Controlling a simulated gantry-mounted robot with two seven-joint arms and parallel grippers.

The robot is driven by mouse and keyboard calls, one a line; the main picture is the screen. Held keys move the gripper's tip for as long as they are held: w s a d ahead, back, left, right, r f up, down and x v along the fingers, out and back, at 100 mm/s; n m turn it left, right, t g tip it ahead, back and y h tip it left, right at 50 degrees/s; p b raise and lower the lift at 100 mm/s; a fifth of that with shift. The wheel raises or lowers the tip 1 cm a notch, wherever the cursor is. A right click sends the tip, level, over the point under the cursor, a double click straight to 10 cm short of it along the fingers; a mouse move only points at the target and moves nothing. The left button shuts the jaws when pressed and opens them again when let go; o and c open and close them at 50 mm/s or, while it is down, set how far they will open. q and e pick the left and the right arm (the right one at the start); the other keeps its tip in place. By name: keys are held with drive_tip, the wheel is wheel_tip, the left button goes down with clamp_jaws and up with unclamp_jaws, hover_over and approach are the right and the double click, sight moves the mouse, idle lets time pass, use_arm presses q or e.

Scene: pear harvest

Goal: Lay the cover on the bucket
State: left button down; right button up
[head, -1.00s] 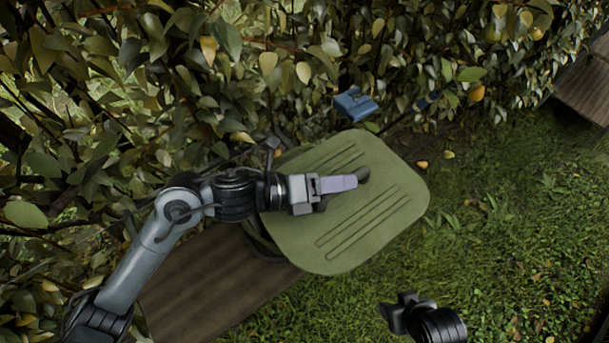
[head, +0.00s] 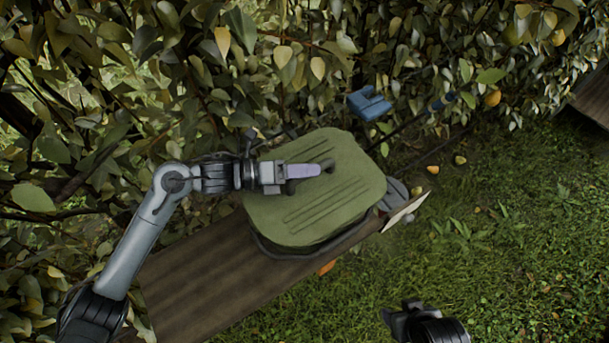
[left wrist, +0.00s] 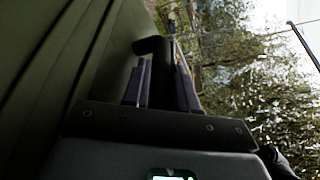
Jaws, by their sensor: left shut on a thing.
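The cover (head: 345,195) is a flat green lid with rounded corners and ribs. It lies over the bucket (head: 292,254), of which only a dark edge shows below the cover's near side. I cannot tell whether the cover touches the rim all round. My left gripper (head: 315,169) is shut on the cover's dark handle (head: 328,165). In the left wrist view the handle (left wrist: 153,70) sits between the fingers, with the green cover (left wrist: 55,70) close at the left. My right gripper (head: 394,314) is low in the head view, away from the cover; its jaw state is unclear.
A brown wooden plank (head: 205,290) runs under the bucket. A grey thing and a pale panel (head: 405,210) show at its right end. A blue object (head: 370,104) is by the leafy hedge (head: 190,60). Several fruits or leaves lie on the open grass (head: 510,250).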

use_arm(q)
wheel_tip(320, 180, down, 2)
drive_tip(key=shift+f, duration=0.25)
drive_tip(key=shift+f+b, duration=0.15)
drive_tip(key=shift+b, duration=0.15)
drive_tip(key=c, duration=1.3)
unclamp_jaws()
drive_tip(key=shift+f, duration=0.1)
drive_tip(key=shift+c, duration=0.2)
drive_tip(key=o, duration=0.5)
drive_tip(key=shift+c, duration=0.2)
